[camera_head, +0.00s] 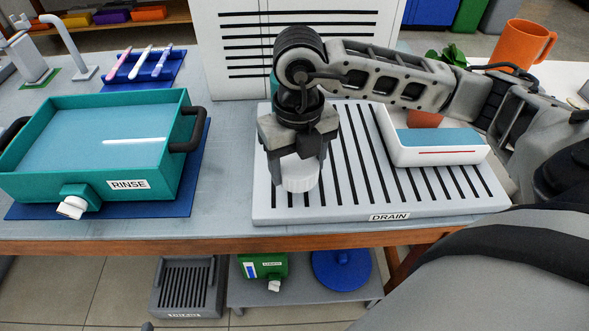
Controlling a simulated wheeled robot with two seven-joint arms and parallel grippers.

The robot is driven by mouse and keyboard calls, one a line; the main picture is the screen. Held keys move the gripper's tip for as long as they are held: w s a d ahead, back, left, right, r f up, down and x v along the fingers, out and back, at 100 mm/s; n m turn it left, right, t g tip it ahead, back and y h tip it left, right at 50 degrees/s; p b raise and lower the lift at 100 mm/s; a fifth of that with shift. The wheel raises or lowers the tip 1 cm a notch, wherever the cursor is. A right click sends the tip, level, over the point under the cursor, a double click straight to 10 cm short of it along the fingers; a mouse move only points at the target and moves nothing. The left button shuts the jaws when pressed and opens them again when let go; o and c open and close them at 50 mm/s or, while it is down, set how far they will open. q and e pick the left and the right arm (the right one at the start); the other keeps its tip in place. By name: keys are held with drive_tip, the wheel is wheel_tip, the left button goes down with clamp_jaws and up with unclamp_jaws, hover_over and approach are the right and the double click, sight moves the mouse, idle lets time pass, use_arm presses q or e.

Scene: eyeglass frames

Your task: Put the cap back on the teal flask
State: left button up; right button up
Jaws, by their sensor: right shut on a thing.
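My right gripper (298,181) points down over the left part of the drain rack. It is shut on a white ribbed cap (300,175), which shows between and below the fingers. I cannot tell whether the cap touches anything beneath it. A small teal patch (274,83) shows at the left edge of my right wrist; it may be part of the teal flask, but my arm hides the rest. My left gripper is out of view.
The drain rack (375,207) has dark slots and carries a white tray (440,154) with a blue top at right. A teal rinse basin (85,183) with a white tap stands at left. An orange mug (522,45) stands at back right. Table between basin and rack is clear.

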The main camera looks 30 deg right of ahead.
use_arm(q)
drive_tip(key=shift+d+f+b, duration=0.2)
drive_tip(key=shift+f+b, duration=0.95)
drive_tip(key=shift+b, duration=1.05)
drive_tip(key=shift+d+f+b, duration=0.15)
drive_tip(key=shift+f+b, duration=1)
drive_tip(key=shift+b, duration=1.05)
use_arm(e)
drive_tip(key=s+a+r, duration=0.1)
drive_tip(key=s+r, duration=0.7)
drive_tip(key=s, duration=0.5)
drive_tip(key=shift+a+r, duration=0.15)
drive_tip(key=shift+r, duration=0.1)
drive_tip(key=shift+w, duration=0.1)
